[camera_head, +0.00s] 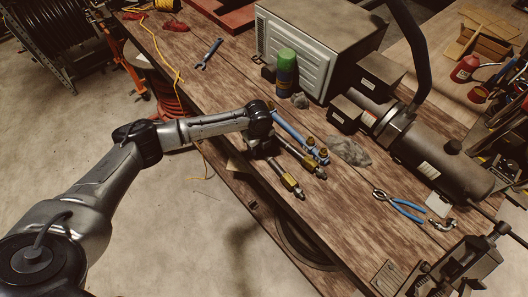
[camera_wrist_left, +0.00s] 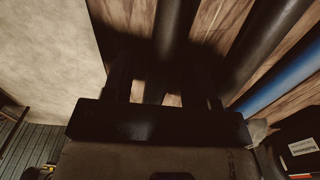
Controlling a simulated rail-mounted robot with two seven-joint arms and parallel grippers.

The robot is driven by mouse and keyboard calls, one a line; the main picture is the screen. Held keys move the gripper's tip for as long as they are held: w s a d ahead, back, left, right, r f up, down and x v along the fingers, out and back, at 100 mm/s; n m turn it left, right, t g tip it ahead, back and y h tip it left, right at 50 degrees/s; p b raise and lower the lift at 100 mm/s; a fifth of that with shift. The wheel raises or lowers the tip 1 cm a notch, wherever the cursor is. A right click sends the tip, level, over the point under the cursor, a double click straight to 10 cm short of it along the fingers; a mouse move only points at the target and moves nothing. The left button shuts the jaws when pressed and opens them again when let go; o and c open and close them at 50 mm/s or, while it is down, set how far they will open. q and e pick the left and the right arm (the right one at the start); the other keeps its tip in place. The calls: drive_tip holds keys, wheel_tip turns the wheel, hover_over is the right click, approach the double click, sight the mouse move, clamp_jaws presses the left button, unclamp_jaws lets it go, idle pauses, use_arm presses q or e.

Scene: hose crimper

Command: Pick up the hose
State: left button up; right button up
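Several hoses lie side by side near the table's front edge. Two are dark with brass end fittings: a front hose (camera_head: 278,172) and a middle hose (camera_head: 297,155). A blue hose (camera_head: 290,128) lies behind them. My left gripper (camera_head: 262,147) is over the left part of the dark hoses, and the wrist hides its fingers in the head view. In the left wrist view, the gripper (camera_wrist_left: 163,80) has its fingers apart, with a dark hose (camera_wrist_left: 175,25) between them. Another dark hose (camera_wrist_left: 262,35) and the blue hose (camera_wrist_left: 285,82) run to the right. Shadow hides any contact. My right gripper does not show.
A grey machine (camera_head: 300,52) and a dark cylinder (camera_head: 440,155) stand behind the hoses. A green-topped container (camera_head: 287,72), a wrench (camera_head: 209,54) and blue-handled pliers (camera_head: 400,203) are on the wooden table (camera_head: 235,95). Open floor lies in front.

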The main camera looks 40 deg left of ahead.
use_arm(q)
clamp_jaws()
drive_tip(key=shift+r, duration=0.15)
idle(0.4)
